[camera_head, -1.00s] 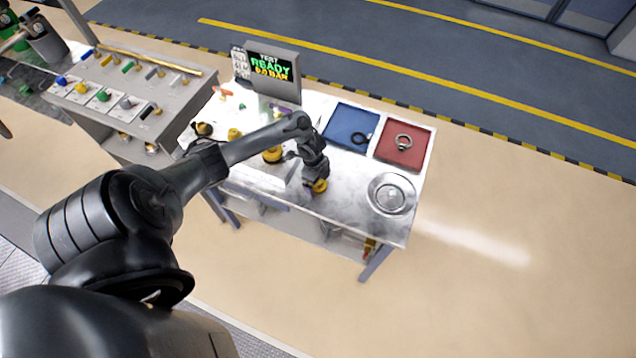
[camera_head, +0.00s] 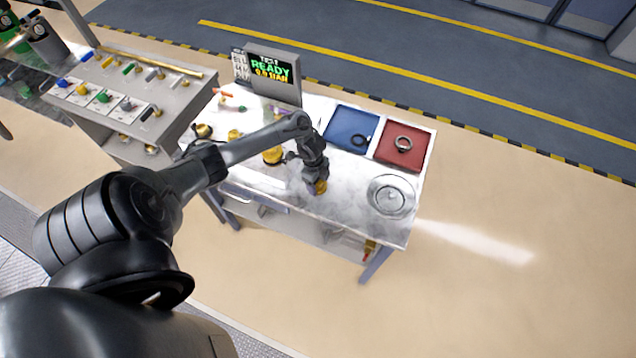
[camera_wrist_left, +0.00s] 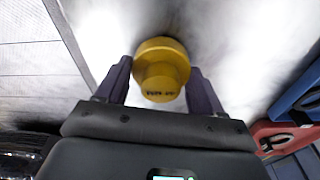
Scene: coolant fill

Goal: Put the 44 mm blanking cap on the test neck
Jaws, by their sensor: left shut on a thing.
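My left gripper (camera_head: 318,182) is over the front middle of the metal bench. It is shut on a yellow cap (camera_head: 321,187), which shows below the fingers. In the left wrist view the yellow cap (camera_wrist_left: 162,70) is a wide disc with a narrower round boss and small dark lettering that I cannot read for sure. The dark fingers (camera_wrist_left: 160,85) stand on both sides of it. Whether the cap touches the bench top is unclear. Another yellow round piece (camera_head: 272,156) is left of the gripper, partly behind my arm. I cannot make out for sure which part is the test neck.
A display (camera_head: 272,70) reading READY stands at the back of the bench. A blue tray (camera_head: 345,122) and a red tray (camera_head: 401,160) holding a ring lie at the right. A round metal dish (camera_head: 391,196) is at the front right. Smaller yellow pieces (camera_head: 234,134) stand at the left.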

